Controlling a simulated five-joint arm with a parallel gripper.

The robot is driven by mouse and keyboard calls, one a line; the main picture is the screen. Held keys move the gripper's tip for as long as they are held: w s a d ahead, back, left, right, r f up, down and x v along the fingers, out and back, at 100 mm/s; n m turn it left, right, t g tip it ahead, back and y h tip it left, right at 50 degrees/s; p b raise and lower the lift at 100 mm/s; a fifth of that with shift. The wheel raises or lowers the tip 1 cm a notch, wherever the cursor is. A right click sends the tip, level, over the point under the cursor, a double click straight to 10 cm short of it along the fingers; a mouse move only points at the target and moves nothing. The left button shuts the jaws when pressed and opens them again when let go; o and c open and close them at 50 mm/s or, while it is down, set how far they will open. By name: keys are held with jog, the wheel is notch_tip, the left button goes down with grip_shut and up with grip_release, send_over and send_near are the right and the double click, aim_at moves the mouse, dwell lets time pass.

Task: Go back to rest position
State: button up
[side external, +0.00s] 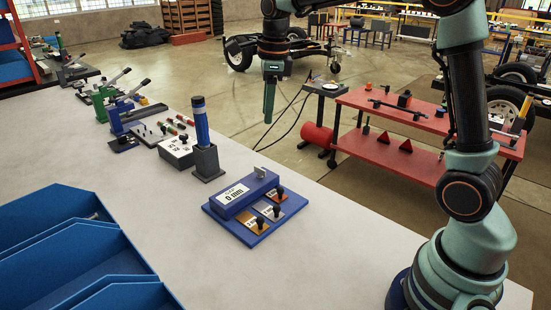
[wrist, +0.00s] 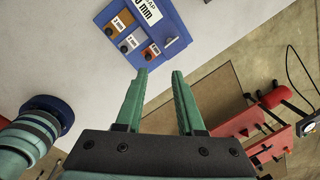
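My gripper (side external: 269,103) hangs pointing down in the side view, raised above the level of the table and beyond its far edge. In the wrist view my gripper (wrist: 162,75) has its two green fingers apart, with nothing between them. The blue gauge block marked "0 mm" (side external: 232,197) sits on a blue base plate with small knobbed tiles (side external: 266,212). In the wrist view this blue plate (wrist: 165,20) lies ahead of the fingertips, apart from them.
Blue bins (side external: 80,262) fill the table's near left. A red bench (side external: 400,118) is on the floor beyond. The white tabletop (side external: 290,265) is clear at the front.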

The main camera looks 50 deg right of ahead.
jog(key=s+a+n+t, duration=0.3)
jog(key=s+n, duration=1.4)
jog(key=n, duration=0.9)
jog(key=shift+s+a+f+t, duration=0.15)
jog(key=shift+s+t, duration=0.1)
jog(key=shift+t, duration=0.25)
